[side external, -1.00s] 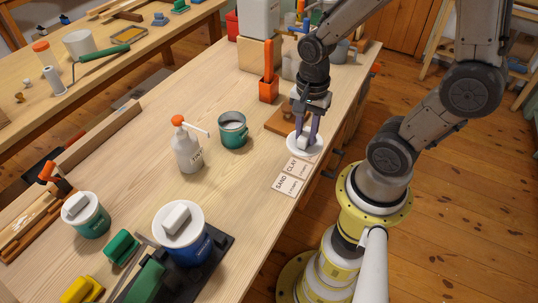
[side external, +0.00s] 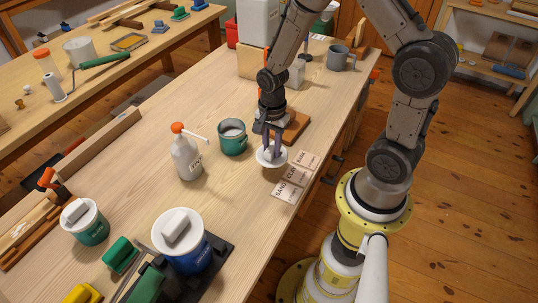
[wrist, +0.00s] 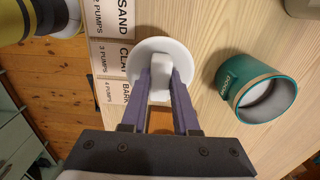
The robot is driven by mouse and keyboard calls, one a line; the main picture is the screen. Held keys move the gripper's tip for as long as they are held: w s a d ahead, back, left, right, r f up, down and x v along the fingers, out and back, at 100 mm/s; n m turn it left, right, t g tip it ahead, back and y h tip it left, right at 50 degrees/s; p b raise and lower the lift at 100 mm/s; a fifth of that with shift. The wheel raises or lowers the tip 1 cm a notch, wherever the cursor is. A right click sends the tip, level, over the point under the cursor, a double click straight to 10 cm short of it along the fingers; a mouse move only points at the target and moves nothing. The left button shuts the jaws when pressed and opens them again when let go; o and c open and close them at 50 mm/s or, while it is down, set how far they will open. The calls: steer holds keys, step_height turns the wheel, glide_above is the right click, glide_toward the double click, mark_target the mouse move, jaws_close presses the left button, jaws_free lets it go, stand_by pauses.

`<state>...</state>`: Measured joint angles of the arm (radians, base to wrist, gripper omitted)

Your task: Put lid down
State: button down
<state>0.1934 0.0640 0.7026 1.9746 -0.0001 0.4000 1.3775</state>
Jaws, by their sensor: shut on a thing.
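My gripper (side external: 271,150) is shut on the block handle of a round white lid (side external: 272,160). In the wrist view the lid (wrist: 135,62) shows as a white disc, with the grey-purple fingers on both sides of its handle. It hangs over the wooden table between the open green pot (side external: 233,140) and the label cards (side external: 290,180). I cannot tell for sure whether it touches the table. The green pot also shows in the wrist view (wrist: 265,88), to the right of the lid and apart from it.
A pump bottle (side external: 187,155) stands left of the green pot. Two lidded pots, one green (side external: 84,220) and one blue (side external: 183,240), stand at the front left. A brown board (side external: 295,127) lies behind my gripper.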

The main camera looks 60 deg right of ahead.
mark_target(269, 156)
steer(key=shift+w+d+f, duration=0.1)
steer(key=shift+w+f, duration=0.45)
steer(key=shift+f, duration=1.6)
steer(key=shift+f, duration=0.15)
steer(key=c, duration=0.7)
jaws_free()
